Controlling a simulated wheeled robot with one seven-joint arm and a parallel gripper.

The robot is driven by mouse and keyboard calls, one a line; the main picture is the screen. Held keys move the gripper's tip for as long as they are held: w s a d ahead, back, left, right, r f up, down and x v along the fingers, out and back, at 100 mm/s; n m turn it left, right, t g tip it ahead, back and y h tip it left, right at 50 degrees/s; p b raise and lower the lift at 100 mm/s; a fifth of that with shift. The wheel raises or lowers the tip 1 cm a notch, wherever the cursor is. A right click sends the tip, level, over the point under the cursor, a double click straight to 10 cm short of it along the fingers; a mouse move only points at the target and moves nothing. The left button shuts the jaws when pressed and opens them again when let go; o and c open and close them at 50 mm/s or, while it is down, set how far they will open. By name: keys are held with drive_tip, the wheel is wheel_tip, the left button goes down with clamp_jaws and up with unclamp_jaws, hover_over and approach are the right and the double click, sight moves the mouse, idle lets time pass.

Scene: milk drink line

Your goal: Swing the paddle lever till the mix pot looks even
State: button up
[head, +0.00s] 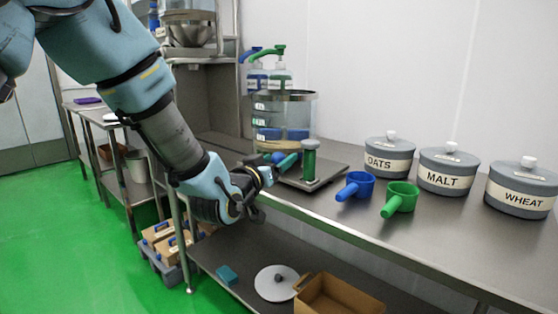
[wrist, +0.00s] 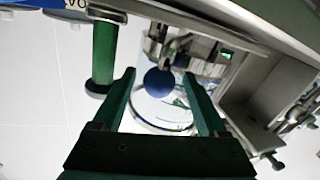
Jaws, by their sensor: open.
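The mix pot (head: 284,108) is a clear cylinder with a metal rim, standing on a grey base plate on the steel counter. Blue shapes show low inside it; I cannot tell how even the contents are. A blue ball knob (wrist: 158,82), which looks like the end of the paddle lever, shows in the wrist view. My gripper (wrist: 165,78) is open, its two green fingers on either side of the knob in that view, with gaps. In the head view my gripper (head: 279,166) is at the front of the pot, largely hiding the lever.
A green post (head: 309,163) stands close beside my gripper; it also shows in the wrist view (wrist: 103,55). Blue (head: 356,186) and green (head: 401,197) scoops lie to the right, before the OATS (head: 389,157), MALT (head: 449,169) and WHEAT (head: 522,188) canisters. Pump bottles (head: 280,76) stand behind the pot.

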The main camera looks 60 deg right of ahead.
drive_tip(key=s+a+b, duration=0.1)
drive_tip(key=a, duration=0.9)
drive_tip(key=shift+s+b, duration=0.2)
drive_tip(key=shift+b, duration=0.1)
